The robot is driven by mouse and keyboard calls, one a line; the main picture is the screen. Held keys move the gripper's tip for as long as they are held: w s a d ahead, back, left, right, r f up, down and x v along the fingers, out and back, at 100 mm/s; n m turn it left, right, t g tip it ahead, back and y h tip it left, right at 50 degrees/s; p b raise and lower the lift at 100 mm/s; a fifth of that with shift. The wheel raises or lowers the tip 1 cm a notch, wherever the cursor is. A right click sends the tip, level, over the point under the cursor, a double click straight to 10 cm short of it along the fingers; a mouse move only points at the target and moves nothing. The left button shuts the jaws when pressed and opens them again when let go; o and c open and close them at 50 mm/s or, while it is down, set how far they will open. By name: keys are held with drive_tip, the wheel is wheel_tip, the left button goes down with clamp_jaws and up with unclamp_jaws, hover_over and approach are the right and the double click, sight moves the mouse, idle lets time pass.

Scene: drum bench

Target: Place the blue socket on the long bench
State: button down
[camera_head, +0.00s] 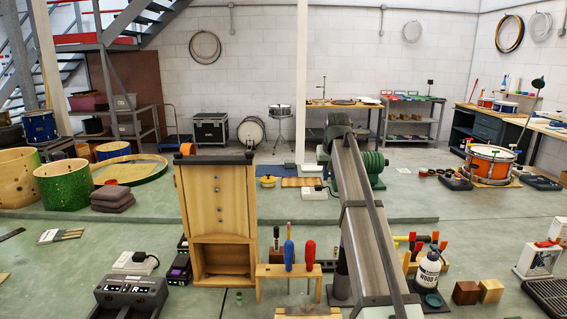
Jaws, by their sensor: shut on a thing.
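I cannot make out a blue socket in this view. My gripper and anything it holds are not in view. I cannot tell for certain which surface is the long bench. A wooden-topped workbench (343,105) stands against the back wall. Another bench with dark cabinets (487,126) runs along the right wall, with tools and small drums on it.
A long grey metal bed (362,214) with green parts at its far end runs through the middle. Left of it are a screwdriver rack (272,269) and a wooden cabinet (217,205). A white bottle (429,270) stands right. Drum shells (64,184) sit left.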

drive_tip(key=s+d+f, duration=0.1)
drive_tip(key=s+f, duration=0.7)
drive_tip(key=s, duration=0.1)
drive_tip(key=shift+s+d+f, duration=0.25)
drive_tip(key=shift+d+f, duration=0.1)
drive_tip(key=shift+d, duration=0.1)
